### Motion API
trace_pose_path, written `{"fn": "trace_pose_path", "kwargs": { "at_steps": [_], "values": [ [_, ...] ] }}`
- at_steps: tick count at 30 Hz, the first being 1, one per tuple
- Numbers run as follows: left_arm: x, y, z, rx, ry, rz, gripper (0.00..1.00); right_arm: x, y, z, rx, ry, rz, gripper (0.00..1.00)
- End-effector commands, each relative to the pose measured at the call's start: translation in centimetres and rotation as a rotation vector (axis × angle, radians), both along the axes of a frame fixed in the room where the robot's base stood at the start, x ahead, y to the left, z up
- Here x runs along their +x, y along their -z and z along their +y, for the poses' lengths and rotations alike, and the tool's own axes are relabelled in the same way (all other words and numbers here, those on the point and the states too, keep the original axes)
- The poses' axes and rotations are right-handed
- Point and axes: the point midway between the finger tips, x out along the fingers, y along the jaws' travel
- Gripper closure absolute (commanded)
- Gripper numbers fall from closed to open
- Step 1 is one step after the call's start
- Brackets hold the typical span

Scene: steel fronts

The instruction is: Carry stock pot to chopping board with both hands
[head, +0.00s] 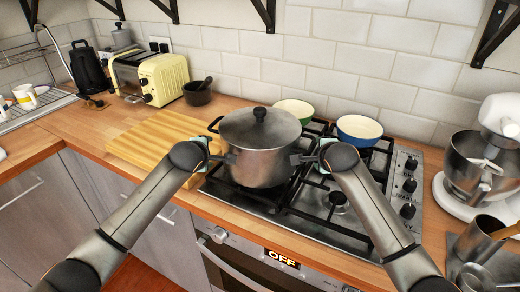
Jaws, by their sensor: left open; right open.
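The stock pot (258,160) is a steel pot with a lid and a black knob, upright on the left side of the gas hob (338,222). The chopping board (150,139) is a pale wooden slab on the counter just left of the hob, with nothing on it but my arm partly in front. My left gripper (222,157) is open at the pot's left side. My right gripper (303,158) is open at the pot's right side, by its handle. My wrists hide much of both grippers, so I cannot tell whether the fingers touch the pot.
Behind the pot stand a green bowl (294,108) and a blue-rimmed bowl (359,129). A yellow toaster (160,80) and a dark mortar (197,93) stand behind the board. A stand mixer (480,165) and a steel container (478,240) are at the right.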

Motion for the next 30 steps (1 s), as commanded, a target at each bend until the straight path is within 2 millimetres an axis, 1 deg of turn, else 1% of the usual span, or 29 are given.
{"fn": "trace_pose_path", "kwargs": {
  "at_steps": [3,14,30],
  "values": [
    [0.0,0.0,-0.3,0.001,0.000,0.000,0.25,0.0,0.0,0.3,-0.002,0.000,0.000,0.25],
    [0.0,0.0,-0.4,0.000,0.000,0.000,0.25,0.0,0.0,0.4,-0.001,-0.001,0.000,0.25],
    [0.0,0.0,-1.3,0.000,0.000,0.001,0.25,0.0,0.0,1.5,0.001,-0.004,0.000,0.25]
  ]
}}
